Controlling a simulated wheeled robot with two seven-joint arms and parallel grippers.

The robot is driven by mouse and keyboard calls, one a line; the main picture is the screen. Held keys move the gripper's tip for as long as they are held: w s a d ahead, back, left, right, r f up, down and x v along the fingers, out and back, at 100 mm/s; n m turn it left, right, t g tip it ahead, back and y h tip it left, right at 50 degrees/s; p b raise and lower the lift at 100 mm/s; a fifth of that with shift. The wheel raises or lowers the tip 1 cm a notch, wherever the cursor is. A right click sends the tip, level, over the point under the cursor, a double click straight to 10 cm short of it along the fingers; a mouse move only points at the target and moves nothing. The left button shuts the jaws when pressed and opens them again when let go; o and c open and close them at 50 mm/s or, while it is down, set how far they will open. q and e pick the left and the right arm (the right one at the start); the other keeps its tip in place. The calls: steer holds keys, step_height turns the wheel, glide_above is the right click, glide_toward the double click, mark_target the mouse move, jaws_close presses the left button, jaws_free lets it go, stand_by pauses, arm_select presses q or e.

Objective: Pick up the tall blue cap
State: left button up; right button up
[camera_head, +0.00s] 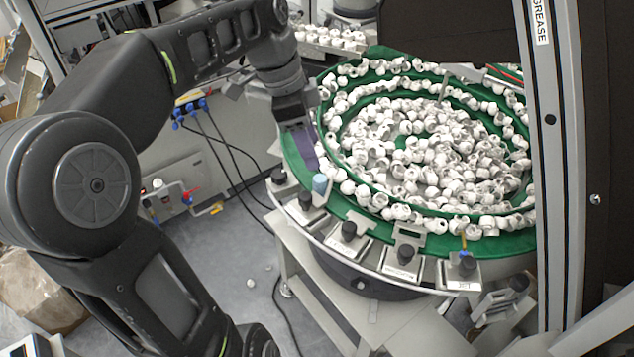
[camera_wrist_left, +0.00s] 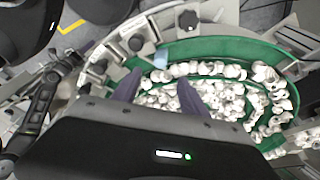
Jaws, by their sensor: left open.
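The tall blue cap (camera_head: 320,184) stands upright at the near left edge of the green bowl feeder, by the rim clamps. It also shows in the left wrist view (camera_wrist_left: 160,59), beyond and roughly between the fingertips. My left gripper (camera_head: 304,148) is above the feeder's left rim, just behind the cap in the head view. Its purple fingers are spread, with nothing between them; both show in the left wrist view (camera_wrist_left: 159,90). The cap is apart from the fingers in the wrist view. My right gripper is not in view.
The green bowl feeder (camera_head: 433,243) holds a heap of white caps (camera_head: 425,150). Several metal brackets with black knobs (camera_head: 348,231) line its near rim. A metal frame post (camera_head: 553,150) stands at the right. Grey floor lies open at the lower left of the feeder.

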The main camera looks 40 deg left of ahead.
mark_target(319, 178)
arm_select(q)
steer(key=shift+x, duration=1.25)
steer(key=shift+s+a+f, duration=0.1)
steer(key=shift+a, duration=0.05)
steer(key=shift+f+p, duration=0.1)
steer(key=shift+p, duration=0.25)
steer(key=shift+f, duration=0.3)
steer(key=p+x, duration=0.1)
steer(key=x, duration=0.2)
steer(key=shift+f+p, duration=0.3)
steer(key=shift+d+f, duration=0.25)
steer(key=shift+f, duration=0.15)
steer(key=shift+c, duration=0.5)
